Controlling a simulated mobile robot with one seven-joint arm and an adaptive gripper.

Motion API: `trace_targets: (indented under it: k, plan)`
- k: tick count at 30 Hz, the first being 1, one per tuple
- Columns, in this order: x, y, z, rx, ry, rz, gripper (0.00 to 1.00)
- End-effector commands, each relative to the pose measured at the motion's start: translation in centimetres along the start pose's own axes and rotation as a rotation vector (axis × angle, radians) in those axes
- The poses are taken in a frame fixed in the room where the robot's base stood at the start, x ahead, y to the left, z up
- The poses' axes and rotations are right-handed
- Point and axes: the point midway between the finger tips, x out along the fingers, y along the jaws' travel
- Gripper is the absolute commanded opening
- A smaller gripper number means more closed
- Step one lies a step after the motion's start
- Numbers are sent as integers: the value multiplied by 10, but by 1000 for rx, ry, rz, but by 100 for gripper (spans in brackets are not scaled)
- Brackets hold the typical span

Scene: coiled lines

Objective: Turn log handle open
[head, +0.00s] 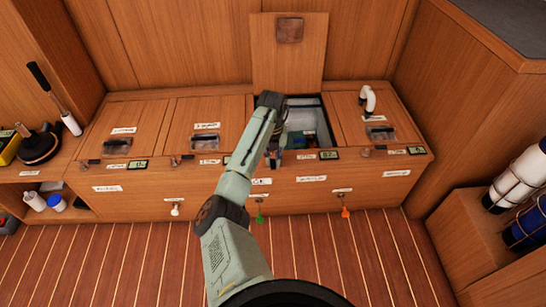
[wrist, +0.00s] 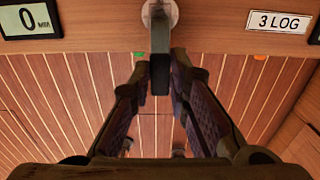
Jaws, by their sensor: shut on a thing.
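The log handle (wrist: 160,68) is a dark grey lever on a pale round mount (wrist: 161,13) in the wrist view. A white label reading "3 LOG" (wrist: 278,21) is on the wood to its right. My gripper (wrist: 160,76) is shut on the lever, with one finger on each side. The lever points down in the wrist view, towards my gripper. In the head view my gripper (head: 274,158) is at the front edge of the bench, below the open compartment (head: 308,118). My arm and gripper hide most of the handle there.
The compartment's wooden lid (head: 288,70) stands upright behind my arm. A small display (wrist: 28,19) reading 0 is left of the handle. Closed lids lie on both sides, one with a white bent pipe (head: 368,98). Green (head: 259,218) and orange (head: 345,212) pieces hang below. The striped floor is clear.

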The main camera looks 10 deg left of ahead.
Motion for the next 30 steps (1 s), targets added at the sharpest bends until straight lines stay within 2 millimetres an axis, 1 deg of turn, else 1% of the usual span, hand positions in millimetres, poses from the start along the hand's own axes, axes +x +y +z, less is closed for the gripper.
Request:
trace_targets:
  k: [20, 21, 30]
  plan:
    - [0, 2, 1, 12, -4, 2, 0]
    - [0, 2, 1, 12, -4, 2, 18]
    - [0, 1, 0, 11, -2, 1, 37]
